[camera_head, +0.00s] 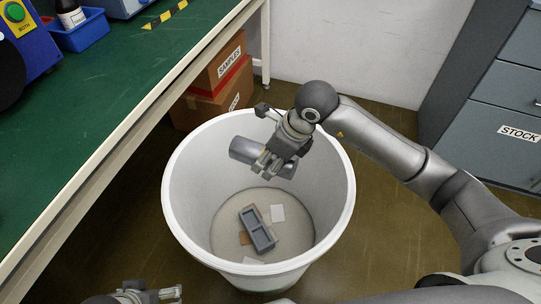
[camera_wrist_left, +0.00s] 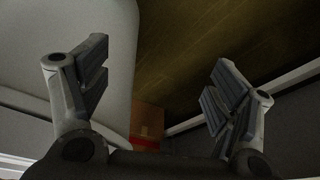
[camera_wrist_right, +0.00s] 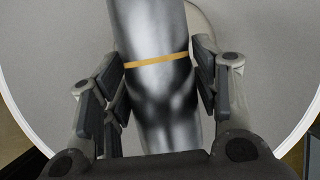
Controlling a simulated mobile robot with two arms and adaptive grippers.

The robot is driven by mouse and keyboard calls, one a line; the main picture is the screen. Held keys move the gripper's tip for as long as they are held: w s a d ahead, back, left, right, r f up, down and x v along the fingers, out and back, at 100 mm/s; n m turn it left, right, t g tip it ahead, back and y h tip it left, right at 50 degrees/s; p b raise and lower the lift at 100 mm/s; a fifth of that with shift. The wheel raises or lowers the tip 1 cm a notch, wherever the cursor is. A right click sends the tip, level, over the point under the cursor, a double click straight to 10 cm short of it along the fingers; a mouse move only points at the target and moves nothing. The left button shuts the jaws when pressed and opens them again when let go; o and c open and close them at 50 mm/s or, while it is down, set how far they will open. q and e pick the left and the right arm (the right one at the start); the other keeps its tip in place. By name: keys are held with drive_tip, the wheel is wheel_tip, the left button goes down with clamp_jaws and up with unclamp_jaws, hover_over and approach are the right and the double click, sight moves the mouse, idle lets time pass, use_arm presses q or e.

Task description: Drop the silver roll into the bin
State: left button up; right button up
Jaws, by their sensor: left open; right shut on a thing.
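The silver roll (camera_head: 245,151) is a grey metallic cylinder, held over the mouth of the white bin (camera_head: 180,205). My right gripper (camera_head: 267,163) is shut around the roll. In the right wrist view the roll (camera_wrist_right: 155,32) shows a yellow band and sits between both fingers of the right gripper (camera_wrist_right: 160,88), with the bin's pale inside behind it. My left gripper (camera_head: 150,293) is at the bottom edge of the head view, in front of the bin. In the left wrist view the left gripper (camera_wrist_left: 160,90) is open and empty.
In the bin lie a grey tray-like piece (camera_head: 257,230), a white card (camera_head: 278,213) and brown scraps. A green-topped bench (camera_head: 90,110) runs along the left. Cardboard boxes (camera_head: 215,100) stand behind the bin. A grey drawer cabinet (camera_head: 505,85) stands at the right.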

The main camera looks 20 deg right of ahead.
wheel_tip(320, 180, down, 3)
drive_tip(key=shift+r+b, duration=0.1)
drive_tip(key=shift+b, duration=0.75)
drive_tip(key=shift+f, duration=0.5)
drive_tip(key=shift+f+b, duration=0.2)
drive_tip(key=shift+b, duration=0.15)
use_arm(q)
drive_tip(key=w+t, duration=0.1)
drive_tip(key=w, duration=0.1)
drive_tip(key=w+d+t, duration=0.1)
drive_tip(key=w, duration=0.2)
drive_tip(key=shift+d+f+t+h, duration=0.15)
drive_tip(key=shift+d+t+h, duration=0.05)
drive_tip(key=shift+t+h, duration=0.1)
drive_tip(key=shift+s, duration=0.1)
use_arm(e)
drive_tip(key=o, duration=0.9)
drive_tip(key=v, duration=1.2)
drive_tip(key=shift+w+a, duration=0.1)
